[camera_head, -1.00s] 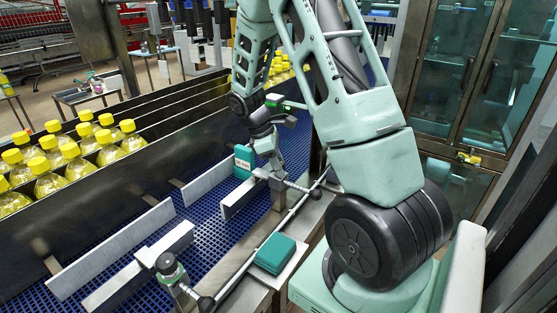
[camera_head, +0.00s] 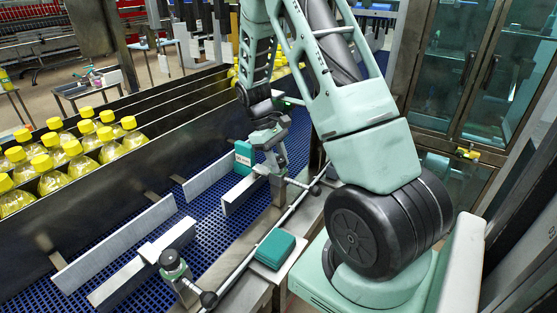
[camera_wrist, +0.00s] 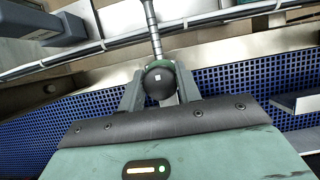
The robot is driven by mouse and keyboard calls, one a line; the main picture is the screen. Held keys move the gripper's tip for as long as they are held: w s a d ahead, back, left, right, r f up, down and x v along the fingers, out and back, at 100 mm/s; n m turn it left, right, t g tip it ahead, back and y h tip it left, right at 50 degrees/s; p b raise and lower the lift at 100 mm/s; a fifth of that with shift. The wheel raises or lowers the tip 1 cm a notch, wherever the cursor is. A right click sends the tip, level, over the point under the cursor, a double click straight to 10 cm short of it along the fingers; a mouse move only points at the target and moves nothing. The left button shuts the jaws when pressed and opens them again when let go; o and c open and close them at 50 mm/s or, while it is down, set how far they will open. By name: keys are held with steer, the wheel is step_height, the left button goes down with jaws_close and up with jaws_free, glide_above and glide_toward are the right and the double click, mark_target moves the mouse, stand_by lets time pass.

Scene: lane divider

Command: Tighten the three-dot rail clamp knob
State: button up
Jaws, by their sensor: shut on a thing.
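My gripper (camera_wrist: 160,92) is shut on a dark round knob (camera_wrist: 159,80) with a green rim and a small pale square on its top. The two grey fingers stand on either side of it in the wrist view. A metal rod (camera_wrist: 152,22) runs up behind the knob. No three-dot mark can be made out. In the head view my gripper (camera_head: 268,167) is at the farther rail clamp, and its fingers largely hide that knob. A nearer clamp with a green-and-black knob (camera_head: 170,260) stands at the lower left, apart from my gripper.
A long thin rail (camera_head: 262,240) runs beside the blue mesh conveyor (camera_head: 206,222). Pale divider plates (camera_head: 115,245) stand over the mesh. Yellow-capped bottles (camera_head: 75,160) fill the left lanes.

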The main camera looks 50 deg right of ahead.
steer(key=shift+w+r, duration=0.15)
steer(key=o, duration=1)
steer(key=shift+c, duration=0.2)
steer(key=b+v, duration=0.4)
steer(key=v, duration=1.3)
steer(key=shift+r, duration=0.2)
steer(key=shift+d, duration=0.1)
